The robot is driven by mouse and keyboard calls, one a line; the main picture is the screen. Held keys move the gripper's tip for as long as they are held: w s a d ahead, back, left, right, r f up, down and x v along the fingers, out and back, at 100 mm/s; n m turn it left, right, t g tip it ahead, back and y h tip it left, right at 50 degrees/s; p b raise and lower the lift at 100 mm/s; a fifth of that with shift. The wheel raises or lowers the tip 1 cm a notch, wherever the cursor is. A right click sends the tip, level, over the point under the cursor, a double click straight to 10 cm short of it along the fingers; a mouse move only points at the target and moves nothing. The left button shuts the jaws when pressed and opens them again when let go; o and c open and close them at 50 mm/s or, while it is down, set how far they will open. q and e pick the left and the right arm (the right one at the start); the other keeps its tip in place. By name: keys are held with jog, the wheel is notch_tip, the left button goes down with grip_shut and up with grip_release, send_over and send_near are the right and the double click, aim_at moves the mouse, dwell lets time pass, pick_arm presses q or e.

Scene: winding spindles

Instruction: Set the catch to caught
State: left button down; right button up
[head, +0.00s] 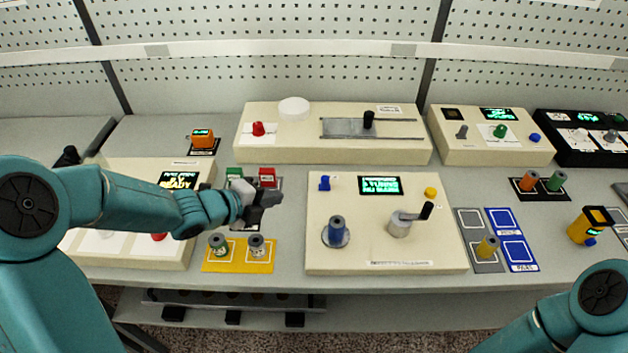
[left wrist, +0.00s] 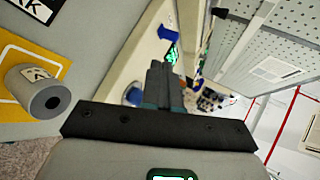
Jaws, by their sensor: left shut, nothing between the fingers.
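The winder panel (head: 370,258) is a cream box at the middle of the bench. A small blue part (head: 325,183) stands at its upper left, beside a lit screen (head: 380,186); it may be the catch, but its setting is too small to read. A blue spool (head: 337,232) stands on the panel's left, and a crank with a black handle (head: 408,222) on its right. My left gripper (head: 270,198) is shut and empty, left of the panel and apart from the blue part. Its closed fingers (left wrist: 160,80) also show in the left wrist view. My right gripper is out of view.
A yellow mat (head: 238,266) with two spools lies below the left gripper. Green and red blocks (head: 267,177) lie close behind it. A long cream unit (head: 330,150) with a slider stands behind the panel. Grey and blue pads (head: 512,240) lie to the right.

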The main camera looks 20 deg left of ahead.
pick_arm(q)
jog(key=p, duration=0.1)
send_near(322, 183)
jog(key=f, duration=0.3)
jog(key=shift+w+d, duration=0.35)
jog(key=shift+w, duration=0.05)
jog(key=w+p, duration=0.1)
jog(key=w+d+p, duration=0.1)
jog(key=w, duration=0.1)
jog(key=shift+w+d+f, duration=0.15)
jog(key=shift+w+d, duration=0.05)
jog(key=shift+d, duration=0.05)
jog(key=shift+w+d, duration=0.2)
jog(key=shift+w+f, duration=0.1)
